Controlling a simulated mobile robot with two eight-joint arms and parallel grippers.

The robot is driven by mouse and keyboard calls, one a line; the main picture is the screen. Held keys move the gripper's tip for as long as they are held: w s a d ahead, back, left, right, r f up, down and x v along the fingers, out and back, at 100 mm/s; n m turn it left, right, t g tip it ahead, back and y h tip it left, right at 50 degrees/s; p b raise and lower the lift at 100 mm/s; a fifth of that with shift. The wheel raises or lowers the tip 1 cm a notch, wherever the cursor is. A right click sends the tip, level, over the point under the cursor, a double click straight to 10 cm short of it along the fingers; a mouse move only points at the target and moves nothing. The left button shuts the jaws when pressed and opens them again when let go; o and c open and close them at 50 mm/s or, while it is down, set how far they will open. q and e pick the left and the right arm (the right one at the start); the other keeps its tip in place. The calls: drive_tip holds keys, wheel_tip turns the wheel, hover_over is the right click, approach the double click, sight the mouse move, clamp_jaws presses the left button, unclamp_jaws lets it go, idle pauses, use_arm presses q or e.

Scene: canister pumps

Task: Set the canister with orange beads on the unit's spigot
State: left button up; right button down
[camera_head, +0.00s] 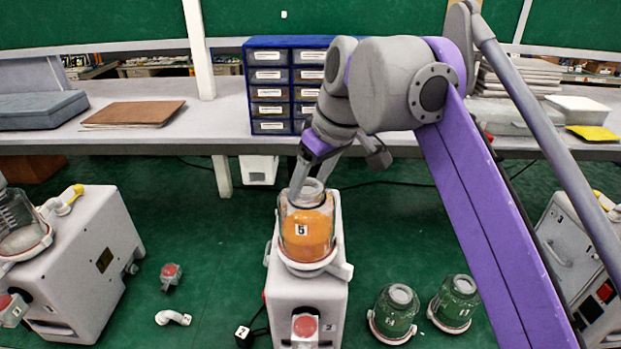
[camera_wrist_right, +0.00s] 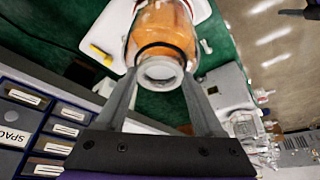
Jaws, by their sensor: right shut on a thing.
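The canister with orange beads (camera_head: 308,225), labelled 5, is upright with its white collar at the bottom, over the top of the white unit (camera_head: 285,287) marked 2. The unit's spigot is hidden beneath it. I cannot tell whether the collar is fully seated or slightly above the unit. My right gripper (camera_head: 308,188) comes from above and is shut on the canister's narrow upper end. In the right wrist view, the fingers (camera_wrist_right: 160,78) sit on both sides of the canister's pale round end (camera_wrist_right: 161,73). My left gripper is not in view.
Another unit (camera_head: 80,262) with a clear canister (camera_head: 18,225) is at left. A white elbow fitting (camera_head: 173,318) lies between. Blue drawers (camera_head: 270,85) stand on the bench behind.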

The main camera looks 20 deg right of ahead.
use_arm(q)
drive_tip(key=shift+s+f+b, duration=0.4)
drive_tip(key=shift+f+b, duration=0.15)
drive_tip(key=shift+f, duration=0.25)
use_arm(e)
drive_tip(key=shift+f, duration=1.4)
unclamp_jaws()
